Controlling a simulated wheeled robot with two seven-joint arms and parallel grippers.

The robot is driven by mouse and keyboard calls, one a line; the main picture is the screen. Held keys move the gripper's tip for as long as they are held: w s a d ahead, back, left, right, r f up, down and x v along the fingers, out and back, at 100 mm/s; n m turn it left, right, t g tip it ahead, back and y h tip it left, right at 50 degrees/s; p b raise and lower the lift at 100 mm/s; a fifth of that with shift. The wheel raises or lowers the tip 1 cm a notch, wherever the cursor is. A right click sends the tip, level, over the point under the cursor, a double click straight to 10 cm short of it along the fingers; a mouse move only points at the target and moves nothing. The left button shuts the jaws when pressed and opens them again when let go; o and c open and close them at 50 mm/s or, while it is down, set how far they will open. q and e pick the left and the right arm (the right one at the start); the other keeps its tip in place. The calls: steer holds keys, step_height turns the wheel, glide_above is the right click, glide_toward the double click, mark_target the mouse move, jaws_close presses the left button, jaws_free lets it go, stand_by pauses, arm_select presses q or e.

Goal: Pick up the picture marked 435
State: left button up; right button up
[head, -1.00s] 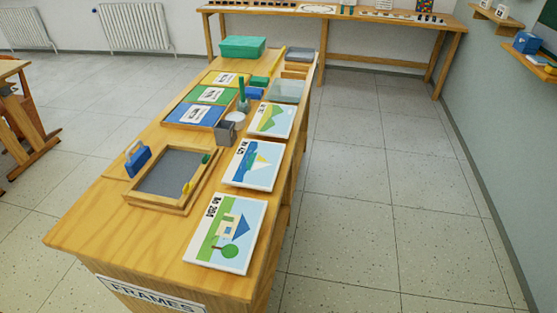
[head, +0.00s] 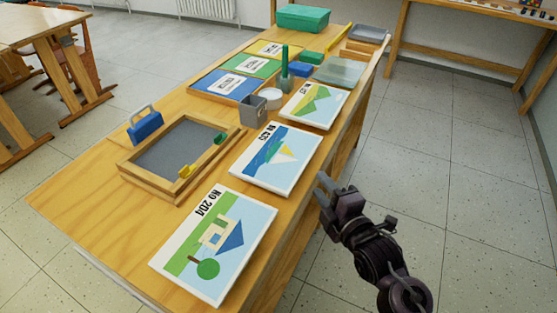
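The picture that appears to be marked 435 (head: 275,158) shows a sailboat on blue water. It lies flat on the wooden table near its right edge, between two other pictures. The picture marked 204 (head: 215,242), with a house and tree, lies nearer. A picture with green hills (head: 314,105) lies farther back, its number too small to read surely. My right gripper (head: 325,187) is just right of the sailboat picture, apart from it in the view and beside the table edge. I see nothing held in it; its finger gap is unclear. My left gripper is out of view.
The floor to the right (head: 450,170) is clear.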

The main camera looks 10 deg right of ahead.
mark_target(308, 159)
steer(key=shift+n+t+y, duration=0.3)
steer(key=shift+n+t, duration=0.3)
steer(key=shift+n, duration=0.3)
steer(key=x, duration=0.5)
steer(key=r+x, duration=0.1)
steer(key=x, duration=0.2)
steer(key=shift+w+d, duration=0.1)
steer(key=shift+w, duration=0.15)
jaws_close()
